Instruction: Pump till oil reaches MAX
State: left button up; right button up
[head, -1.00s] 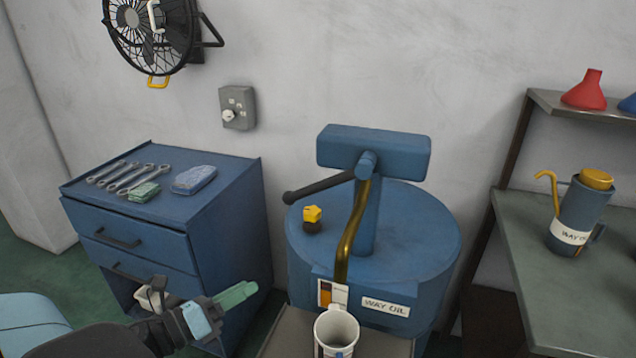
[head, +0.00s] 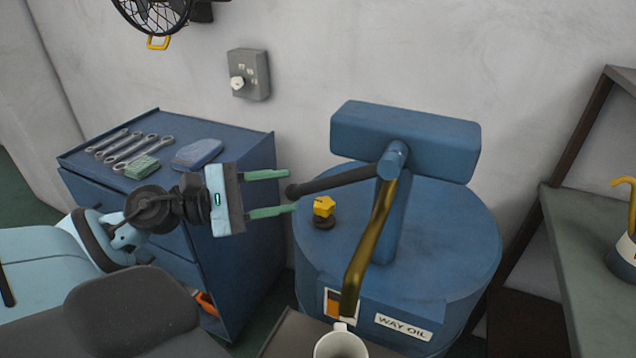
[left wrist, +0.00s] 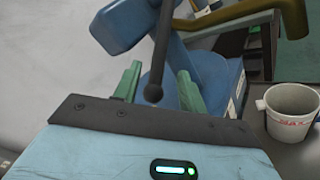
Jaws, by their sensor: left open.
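The blue oil drum (head: 450,240) carries a pump with a black lever (head: 335,182) reaching out to the left and a brass spout (head: 368,250) curving down. My left gripper (head: 280,191) is open at the lever's knobbed end. In the left wrist view, the lever's knob (left wrist: 153,92) lies between the two green fingers (left wrist: 158,88), and I cannot tell whether they touch it. A white cup (head: 341,345) stands below the spout, cut off by the frame; the left wrist view shows red MAX lettering on the cup (left wrist: 291,112). Its oil level is not visible. My right gripper is not in view.
A blue cabinet (head: 240,155) with wrenches (head: 132,148) and cloths stands to the left. A yellow cap (head: 324,206) sits on the drum near the lever. A shelf (head: 590,235) with an oil can (head: 626,250) is at the right.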

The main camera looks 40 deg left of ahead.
aim_at(310, 186)
pick_arm(q)
jog(key=x, duration=0.4)
jog(key=shift+w+p, duration=0.1)
jog(key=shift+p, duration=0.2)
jog(key=shift+p+x, duration=0.3)
jog(key=shift+x, duration=0.65)
jog(key=shift+w+d, duration=0.35)
jog(key=shift+w, duration=0.1)
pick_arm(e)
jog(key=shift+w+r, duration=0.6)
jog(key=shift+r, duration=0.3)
pick_arm(q)
grip_shut()
